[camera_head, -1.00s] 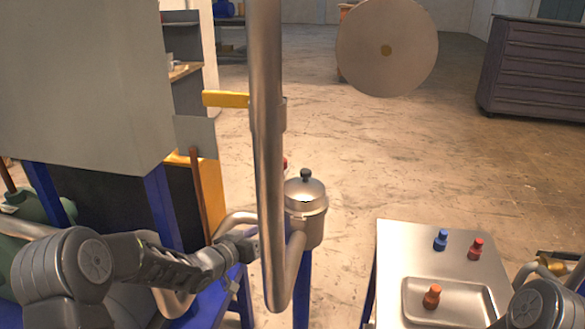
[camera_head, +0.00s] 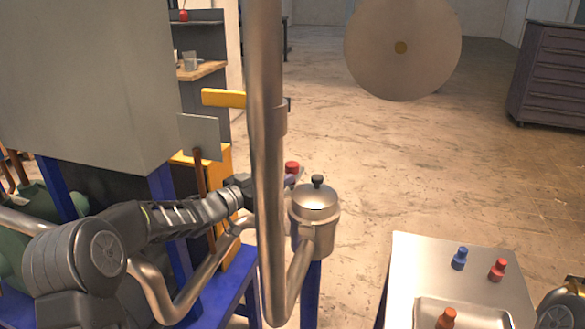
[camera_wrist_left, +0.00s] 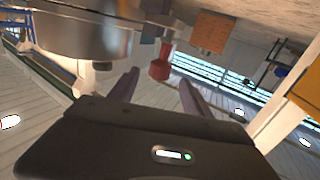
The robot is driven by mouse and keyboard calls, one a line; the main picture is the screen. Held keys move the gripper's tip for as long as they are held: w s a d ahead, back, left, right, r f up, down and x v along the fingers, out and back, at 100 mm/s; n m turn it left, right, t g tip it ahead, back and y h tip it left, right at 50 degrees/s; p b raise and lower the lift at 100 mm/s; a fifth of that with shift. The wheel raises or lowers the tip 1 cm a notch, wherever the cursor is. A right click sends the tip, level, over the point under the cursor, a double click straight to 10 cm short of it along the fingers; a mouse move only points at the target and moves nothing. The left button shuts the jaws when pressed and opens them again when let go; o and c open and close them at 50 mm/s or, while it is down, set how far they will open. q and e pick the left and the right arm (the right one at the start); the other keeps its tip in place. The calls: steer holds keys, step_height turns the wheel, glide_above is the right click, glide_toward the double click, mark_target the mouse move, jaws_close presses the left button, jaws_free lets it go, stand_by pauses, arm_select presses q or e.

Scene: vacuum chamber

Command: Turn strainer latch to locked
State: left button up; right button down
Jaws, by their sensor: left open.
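The strainer (camera_head: 315,216) is a steel pot with a domed lid and black knob, right of the tall steel pipe in the head view. A red-ended part (camera_head: 292,167), apparently the latch handle, shows behind it, between pipe and lid. In the left wrist view the red end (camera_wrist_left: 160,69) is just ahead of my open left gripper (camera_wrist_left: 158,84), roughly between the fingertips. The strainer body (camera_wrist_left: 85,35) is at upper left there. I cannot tell whether the fingers touch the red part. In the head view the pipe hides most of this gripper. My right gripper is out of view.
The vertical pipe (camera_head: 267,100) stands in front of my left gripper. A yellow lever (camera_head: 223,97) and a large grey cabinet (camera_head: 85,80) are at the left. A steel table (camera_head: 420,265) with blue, red and orange-capped items is at lower right.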

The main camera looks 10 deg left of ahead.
mark_target(292, 168)
arm_select(q)
steer(key=p+x, duration=0.1)
steer(key=x, duration=0.5)
steer(key=shift+w+d, duration=0.1)
steer(key=shift+w, duration=0.05)
jaws_close()
stand_by(0.4)
stand_by(0.9)
